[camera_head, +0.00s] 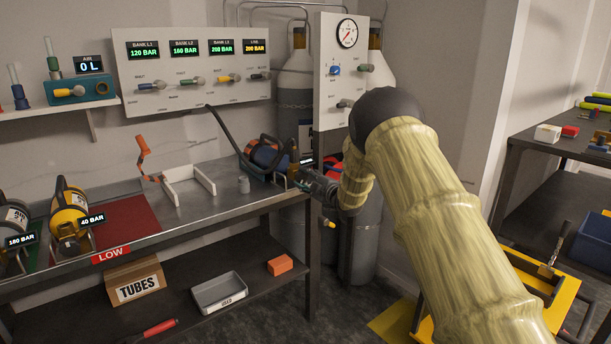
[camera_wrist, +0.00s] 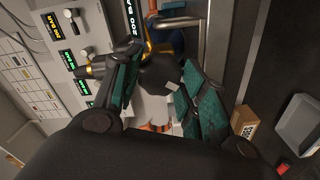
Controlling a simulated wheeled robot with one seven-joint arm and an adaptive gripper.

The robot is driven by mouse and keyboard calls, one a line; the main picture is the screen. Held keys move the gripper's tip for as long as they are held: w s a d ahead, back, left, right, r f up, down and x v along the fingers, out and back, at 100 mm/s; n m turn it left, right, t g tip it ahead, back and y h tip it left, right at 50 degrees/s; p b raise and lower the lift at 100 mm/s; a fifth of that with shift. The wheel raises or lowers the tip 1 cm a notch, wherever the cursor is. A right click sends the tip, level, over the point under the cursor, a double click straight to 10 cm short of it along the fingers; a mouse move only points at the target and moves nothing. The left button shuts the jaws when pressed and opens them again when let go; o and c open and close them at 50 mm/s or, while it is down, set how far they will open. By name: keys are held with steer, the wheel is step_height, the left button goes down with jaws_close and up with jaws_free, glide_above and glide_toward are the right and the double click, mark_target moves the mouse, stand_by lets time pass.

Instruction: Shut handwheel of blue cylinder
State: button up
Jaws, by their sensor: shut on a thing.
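The blue cylinder (camera_head: 264,154) lies on the far right end of the bench, with a dark carrying frame around it. A blue part of it shows at the top of the wrist view (camera_wrist: 166,36). Its black round handwheel (camera_wrist: 160,74) sits at the end of a brass valve (camera_wrist: 152,47). My gripper (camera_head: 303,179) reaches the valve end from the right. In the wrist view my gripper (camera_wrist: 158,82) has its green-padded fingers on both sides of the handwheel, shut on it. My gripper hides the handwheel in the head view.
A black hose (camera_head: 225,135) runs from the wall panel (camera_head: 190,98) towards the cylinder. A white cradle (camera_head: 187,187) and a small grey cup (camera_head: 244,184) stand to the left. A yellow cylinder (camera_head: 68,207) lies farther left. Tall grey cylinders (camera_head: 297,80) stand behind the bench.

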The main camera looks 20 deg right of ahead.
steer(key=m+p, duration=0.1)
steer(key=m, duration=0.2)
steer(key=shift+d+m+p, duration=0.1)
steer(key=shift+m+p, duration=0.3)
steer(key=m+p, duration=0.2)
steer(key=m, duration=0.2)
steer(key=shift+m, duration=0.3)
steer(key=m+p, duration=0.1)
steer(key=m, duration=0.2)
steer(key=shift+m, duration=0.3)
steer(key=m+p, duration=0.1)
steer(key=m, duration=0.2)
steer(key=shift+f+m, duration=0.1)
steer(key=shift+m, duration=0.2)
steer(key=m, duration=0.3)
steer(key=shift+m, duration=0.4)
steer(key=m, duration=0.3)
steer(key=shift+s+m, duration=0.1)
steer(key=shift+m, duration=0.2)
steer(key=m, duration=0.6)
steer(key=shift+a+f, duration=0.1)
steer(key=shift+a, duration=0.1)
steer(key=o, duration=1)
